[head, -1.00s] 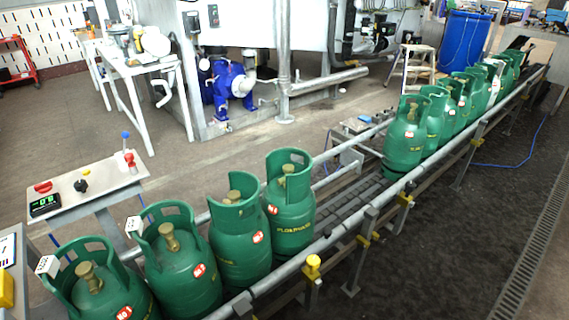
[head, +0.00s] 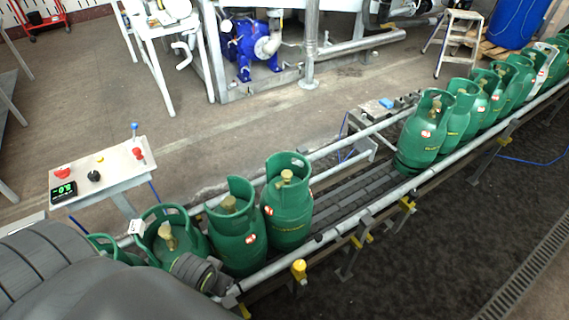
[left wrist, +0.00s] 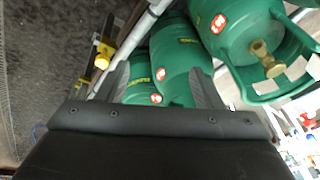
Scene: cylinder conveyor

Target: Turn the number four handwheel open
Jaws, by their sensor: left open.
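The number four cylinder (head: 289,210) is the green one at the far end of the near group in the head view. Its brass valve with the handwheel (head: 286,177) stands upright inside the open collar. My left arm comes in from the lower left, and its dark end lies in front of the second and third cylinders, short of number four. In the left wrist view my left gripper (left wrist: 158,68) is open, with green cylinders beyond its fingers and nothing held. A brass valve (left wrist: 265,55) shows at right on a nearer cylinder. My right gripper is not seen.
The third cylinder (head: 236,232) stands close beside number four. A metal guard rail (head: 330,235) runs along the front of the conveyor. A control panel (head: 100,168) stands at left. More green cylinders (head: 424,130) line up farther along, past a bare stretch of conveyor.

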